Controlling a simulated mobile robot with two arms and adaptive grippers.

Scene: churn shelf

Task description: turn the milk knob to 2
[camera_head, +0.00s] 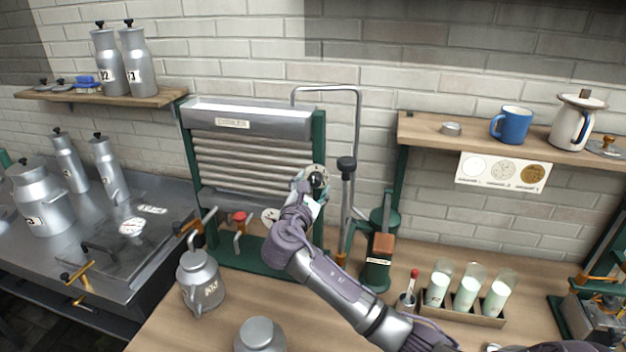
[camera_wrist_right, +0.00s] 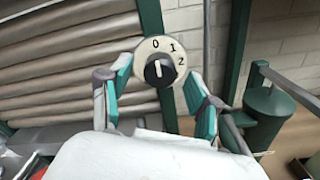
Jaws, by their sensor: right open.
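The knob (camera_wrist_right: 159,70) is black with a white mark, on a round cream dial (camera_wrist_right: 146,49) printed 0, 1 and 2. The white mark points up, towards the 0. In the head view the knob (camera_head: 318,179) shows at the right post of the ribbed cooler (camera_head: 250,160). My right gripper (camera_wrist_right: 157,77) is open, with one teal fingertip on each side of the dial. I cannot tell whether either finger touches the knob. In the head view my right gripper (camera_head: 308,187) partly covers the dial. My left gripper is not in view.
A second pale dial (camera_head: 270,216) and a red-topped tap (camera_head: 239,218) are lower left. A milk can (camera_head: 200,284) and a rack of glasses (camera_head: 460,315) stand on the wooden counter.

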